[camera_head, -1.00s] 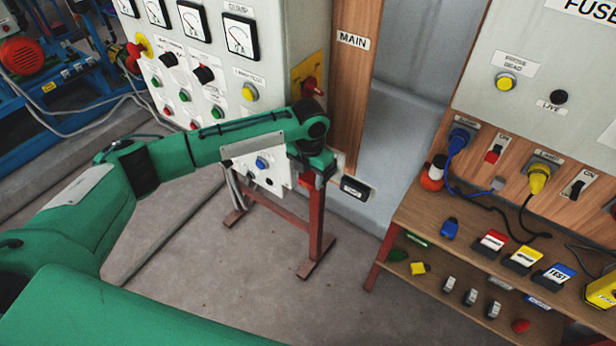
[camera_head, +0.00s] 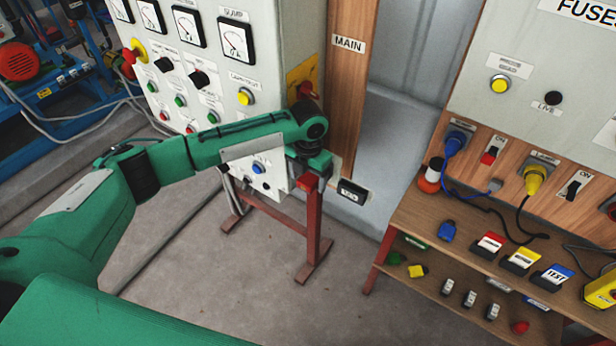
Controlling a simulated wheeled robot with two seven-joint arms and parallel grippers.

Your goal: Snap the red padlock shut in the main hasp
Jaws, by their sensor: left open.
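My left gripper (camera_head: 312,168) is at the end of the green arm, in front of the control cabinet's right edge; its fingers are small and partly hidden by the wrist. Just above the wrist is a yellow plate (camera_head: 301,75) with a red handle-like part (camera_head: 308,91), left of the MAIN label (camera_head: 348,44). The main hasp cannot be made out clearly there. No red padlock can be identified for certain. A small red object (camera_head: 520,327) lies on the lower shelf at the right; its shape is unclear. My right gripper is not in view.
A grey cabinet (camera_head: 277,55) with gauges and buttons stands behind my left arm. A red stand (camera_head: 314,235) is below the wrist. A wooden shelf unit (camera_head: 405,215) at right holds tags, plugs and small objects. The floor between is clear.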

